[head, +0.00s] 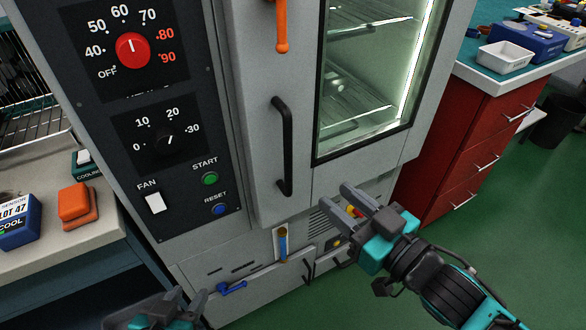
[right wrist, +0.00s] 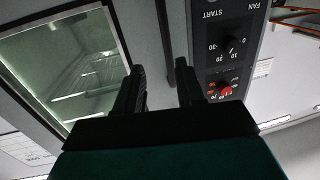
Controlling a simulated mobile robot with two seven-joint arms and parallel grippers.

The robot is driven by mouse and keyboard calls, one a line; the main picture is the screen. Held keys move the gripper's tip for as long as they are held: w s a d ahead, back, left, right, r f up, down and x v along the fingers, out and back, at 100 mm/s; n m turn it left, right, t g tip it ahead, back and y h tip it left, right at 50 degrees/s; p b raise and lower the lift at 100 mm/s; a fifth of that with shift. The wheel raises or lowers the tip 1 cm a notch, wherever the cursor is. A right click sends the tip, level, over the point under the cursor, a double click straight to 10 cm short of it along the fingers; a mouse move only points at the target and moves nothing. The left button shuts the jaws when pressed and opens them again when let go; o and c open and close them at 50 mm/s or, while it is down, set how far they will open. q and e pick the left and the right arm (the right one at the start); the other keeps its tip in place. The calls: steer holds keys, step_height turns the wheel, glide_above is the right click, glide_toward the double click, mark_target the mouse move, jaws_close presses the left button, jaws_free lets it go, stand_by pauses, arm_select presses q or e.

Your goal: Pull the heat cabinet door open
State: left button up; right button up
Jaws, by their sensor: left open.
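The heat cabinet door (head: 258,50) is grey, with a lit glass window (head: 375,70), and looks shut. Its black vertical bar handle (head: 287,145) is left of the window. An orange lever (head: 281,30) is above the handle. My right gripper (head: 350,189) is open and empty, below and right of the handle's lower end, apart from it. In the right wrist view its two fingers (right wrist: 159,68) are spread, with a dark bar, likely the handle (right wrist: 165,30), beyond the gap. My left gripper (head: 172,304) is open at the bottom edge, partly cut off.
A control panel (head: 175,90) with a red knob (head: 133,50) is left of the door. A left bench (head: 75,235) holds an orange block (head: 76,203). A red drawer unit (head: 465,145) stands right. Green floor (head: 510,235) is clear.

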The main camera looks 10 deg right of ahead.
mark_target(291, 160)
steer(key=shift+y, duration=0.3)
steer(key=x, duration=0.8)
steer(key=r+x, duration=0.1)
steer(key=x, duration=0.4)
steer(key=shift+s+a+b, duration=0.2)
steer(key=shift+a+b, duration=0.1)
steer(key=shift+b, duration=0.05)
steer(key=shift+c, duration=0.4)
jaws_close()
